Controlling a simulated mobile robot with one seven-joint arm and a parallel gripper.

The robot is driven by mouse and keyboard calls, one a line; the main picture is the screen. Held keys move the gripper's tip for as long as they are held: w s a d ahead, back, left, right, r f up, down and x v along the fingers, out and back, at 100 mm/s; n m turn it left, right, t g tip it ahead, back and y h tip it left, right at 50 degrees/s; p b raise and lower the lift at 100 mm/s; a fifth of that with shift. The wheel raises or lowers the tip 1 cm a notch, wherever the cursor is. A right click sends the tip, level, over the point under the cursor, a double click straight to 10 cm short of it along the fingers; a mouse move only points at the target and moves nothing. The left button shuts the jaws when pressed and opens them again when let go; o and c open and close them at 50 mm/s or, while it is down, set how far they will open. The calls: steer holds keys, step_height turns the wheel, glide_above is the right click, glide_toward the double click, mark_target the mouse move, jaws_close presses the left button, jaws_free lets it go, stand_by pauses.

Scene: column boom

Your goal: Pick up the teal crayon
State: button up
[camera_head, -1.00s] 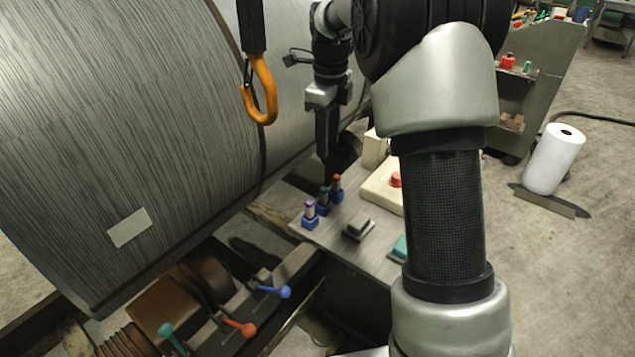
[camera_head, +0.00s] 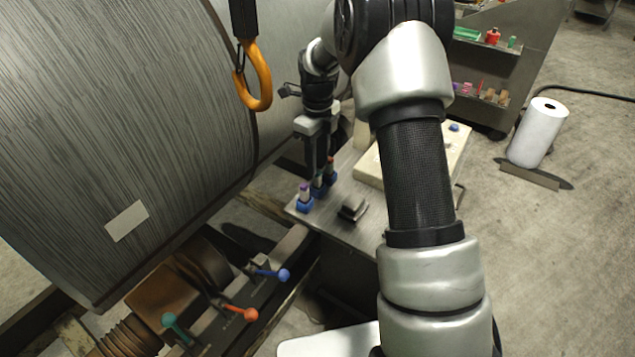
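Three short crayons stand upright in blue holders in a row on the grey bench. The purple-topped one (camera_head: 304,190) is nearest. The teal crayon (camera_head: 319,181) is in the middle, its upper part largely hidden by my gripper. The orange-red one (camera_head: 331,162) is behind it. My gripper (camera_head: 319,168) points down at the teal crayon. Its two fingers look spread, one at the left and one at the right. The tips reach the height of the crayon's top; whether they touch it cannot be told.
A black-and-grey block (camera_head: 352,208) and a cream control box (camera_head: 369,168) are on the bench near the crayons. A large grey coil (camera_head: 110,110) and an orange hook (camera_head: 256,85) are close at the left. A white roll (camera_head: 537,133) stands on the floor at the right.

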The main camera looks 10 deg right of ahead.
mark_target(317, 182)
steer(key=shift+f, duration=2.7)
jaws_close()
